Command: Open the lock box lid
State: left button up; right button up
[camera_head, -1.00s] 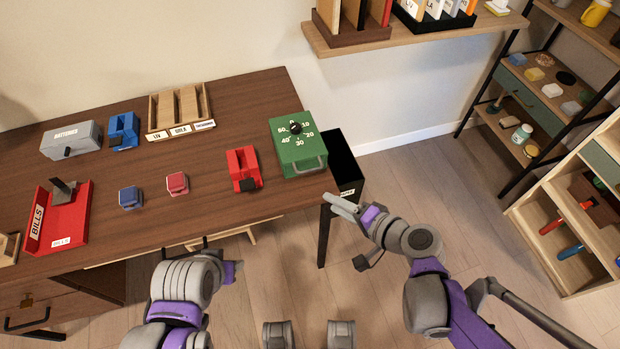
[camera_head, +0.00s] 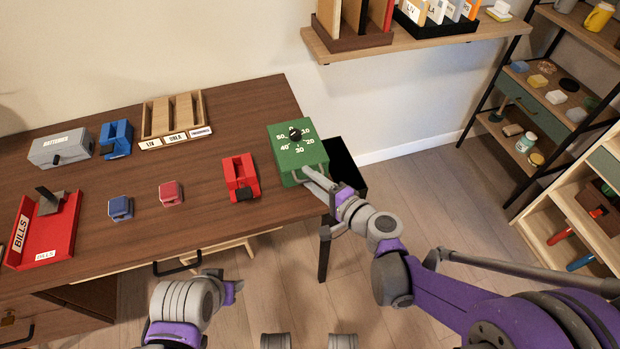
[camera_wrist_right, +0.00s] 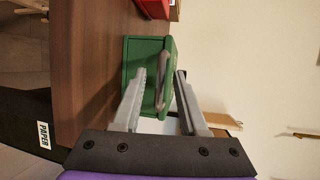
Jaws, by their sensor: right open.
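The green lock box (camera_head: 297,150) stands at the right end of the desk, with a black knob and a ring of white numbers on its lid. The lid is shut. My right gripper (camera_head: 318,179) is at the box's front, by its grey handle. In the right wrist view, the handle (camera_wrist_right: 161,80) lies between the two open fingers of the right gripper (camera_wrist_right: 160,88), and I cannot tell whether they touch it. My left arm's wrist end (camera_head: 234,290) is in front of the desk; its fingers do not show clearly.
A red stapler-like item (camera_head: 240,178) sits left of the box. Blue and red small blocks, a red bills tray (camera_head: 45,235), a grey batteries box (camera_head: 62,148) and a wooden sorter (camera_head: 172,122) stand further left. A black bin (camera_head: 345,165) stands beyond the desk's right edge.

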jog(key=shift+w+a+f, duration=0.1)
jog(key=shift+w+a, duration=0.2)
jog(key=shift+c, duration=0.3)
grip_shut()
dwell(1.0)
